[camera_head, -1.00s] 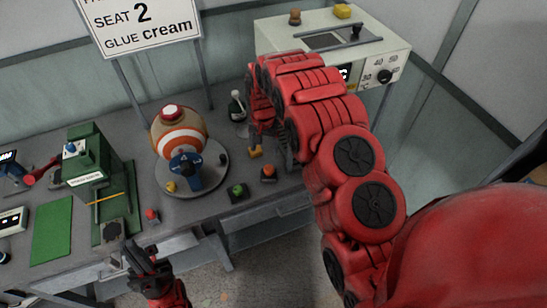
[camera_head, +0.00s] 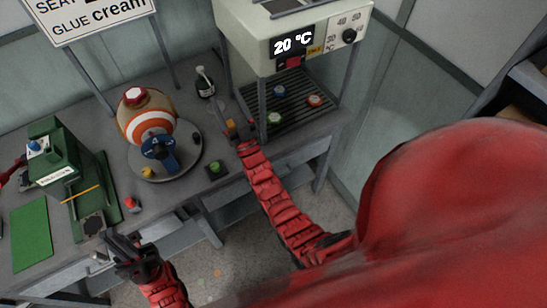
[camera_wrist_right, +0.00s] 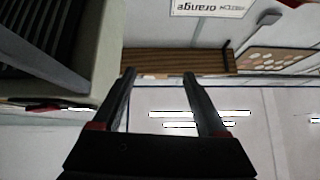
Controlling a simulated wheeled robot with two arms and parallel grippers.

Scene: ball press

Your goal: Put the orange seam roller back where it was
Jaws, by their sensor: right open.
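I cannot pick out the orange seam roller with certainty. A small orange-yellow piece (camera_head: 231,123) sits on the bench beside my right gripper (camera_head: 238,131); its shape is too small to read. My right gripper is at the bench by the heater, low and in front of its rack. In the right wrist view its two fingers (camera_wrist_right: 160,78) stand apart with nothing between them. My left gripper (camera_head: 120,240) is at the bench's front edge, near the green press, and no object shows in it. The right forearm hides part of the bench front.
The ball (camera_head: 148,120) rests on a round stand. The green press (camera_head: 62,160) and green mat (camera_head: 30,232) are at left. A green button (camera_head: 215,167) is near the front edge. A bottle (camera_head: 204,83) stands behind.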

